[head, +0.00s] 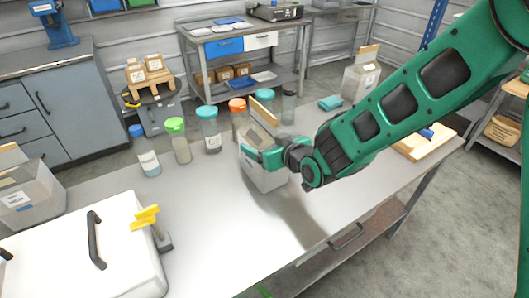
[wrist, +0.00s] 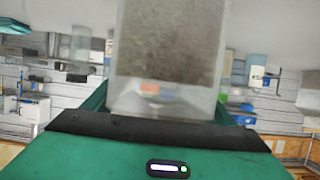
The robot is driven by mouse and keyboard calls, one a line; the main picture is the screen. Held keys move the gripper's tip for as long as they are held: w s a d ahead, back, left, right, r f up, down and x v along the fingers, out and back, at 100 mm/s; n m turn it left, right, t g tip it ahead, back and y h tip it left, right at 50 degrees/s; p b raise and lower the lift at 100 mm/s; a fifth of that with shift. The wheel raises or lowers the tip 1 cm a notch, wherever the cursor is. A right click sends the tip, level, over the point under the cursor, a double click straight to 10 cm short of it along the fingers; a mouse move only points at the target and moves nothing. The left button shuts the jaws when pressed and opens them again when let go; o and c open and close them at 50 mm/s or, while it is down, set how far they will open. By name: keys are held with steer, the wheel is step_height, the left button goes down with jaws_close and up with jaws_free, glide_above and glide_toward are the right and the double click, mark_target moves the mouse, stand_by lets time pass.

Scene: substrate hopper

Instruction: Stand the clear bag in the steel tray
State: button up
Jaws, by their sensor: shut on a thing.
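The clear bag (wrist: 172,50), with grey-brown contents and a small orange and blue mark, stands out close up in the wrist view, and my gripper is shut on it. I cannot tell whether the bag touches the box or the bench. No thing is plainly identifiable as the steel tray.
Several lidded jars, including a green-lidded one (head: 177,140), stand behind and left of my gripper. A white case (head: 90,255) with a black handle fills the front left. The front middle bench is clear.

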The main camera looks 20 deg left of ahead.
mark_target(263, 130)
steer(key=shift+r, duration=0.2)
steer(key=shift+w+r, duration=0.1)
steer(key=shift+r, duration=0.35)
steer(key=r, duration=0.3)
steer(key=shift+s+a+r, duration=0.1)
steer(key=shift+s+r, duration=0.1)
steer(key=shift+s, duration=0.05)
steer(key=s+r, duration=0.2)
steer(key=s, duration=0.1)
steer(key=s+a+r, duration=0.1)
steer(key=s+r, duration=0.1)
steer(key=s, duration=0.2)
steer(key=s+a+r, duration=0.1)
steer(key=s+r, duration=0.1)
steer(key=s, duration=0.2)
steer(key=shift+r, duration=0.3)
steer(key=shift+s, duration=0.1)
